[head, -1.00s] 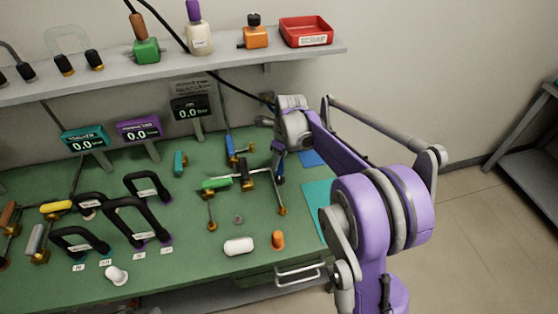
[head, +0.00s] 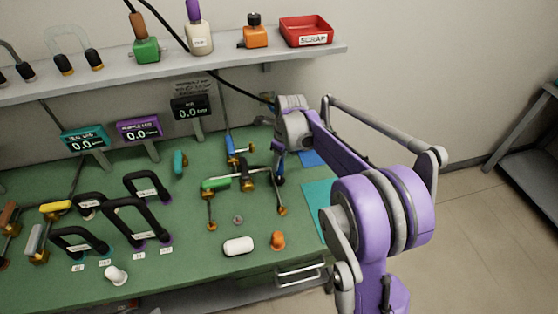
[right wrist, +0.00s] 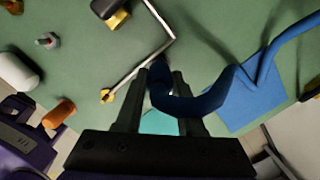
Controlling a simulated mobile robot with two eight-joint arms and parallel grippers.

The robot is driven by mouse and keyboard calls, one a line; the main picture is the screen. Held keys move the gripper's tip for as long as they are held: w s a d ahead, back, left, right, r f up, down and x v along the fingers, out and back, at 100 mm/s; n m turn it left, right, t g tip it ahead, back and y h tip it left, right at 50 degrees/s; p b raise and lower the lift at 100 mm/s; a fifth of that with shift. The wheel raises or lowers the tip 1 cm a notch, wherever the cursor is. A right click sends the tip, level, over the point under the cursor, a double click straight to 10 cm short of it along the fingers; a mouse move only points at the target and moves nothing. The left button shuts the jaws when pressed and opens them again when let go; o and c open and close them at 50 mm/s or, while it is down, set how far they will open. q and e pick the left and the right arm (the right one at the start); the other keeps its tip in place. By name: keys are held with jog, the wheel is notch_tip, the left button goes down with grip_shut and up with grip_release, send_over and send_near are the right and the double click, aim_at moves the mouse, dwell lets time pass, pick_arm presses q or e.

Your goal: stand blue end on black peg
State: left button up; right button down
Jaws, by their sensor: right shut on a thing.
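My right gripper (right wrist: 162,82) is shut on a dark blue curved tube-like piece (right wrist: 205,104) in the right wrist view. The held end is between the fingers, and the piece curves off to the upper right. In the head view, the right gripper (head: 279,168) hangs over the right part of the green bench and shows small. A black upright post (head: 246,178) with a gold foot stands just left of it. It shows partly in the wrist view (right wrist: 103,8) at the top edge. I cannot tell whether this is the black peg. My left gripper is not in view.
A metal rod with a gold end (right wrist: 140,65) lies beside the fingers. A green-handled piece (head: 215,184), a white capsule (head: 238,246) and an orange cylinder (head: 278,240) are close by. A blue mat (right wrist: 245,103) lies under the tube. Black handles (head: 135,215) stand further left.

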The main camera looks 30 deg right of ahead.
jog(key=shift+f+b, duration=1.05)
jog(key=shift+f, duration=0.7)
jog(key=shift+c, duration=2.2)
grip_release()
notch_tip(320, 180, up, 11)
jog(key=s, duration=0.1)
jog(key=shift+s+d+p, duration=0.2)
jog(key=shift+d+p, duration=0.15)
jog(key=shift+d, duration=0.05)
jog(key=shift+f, duration=0.1)
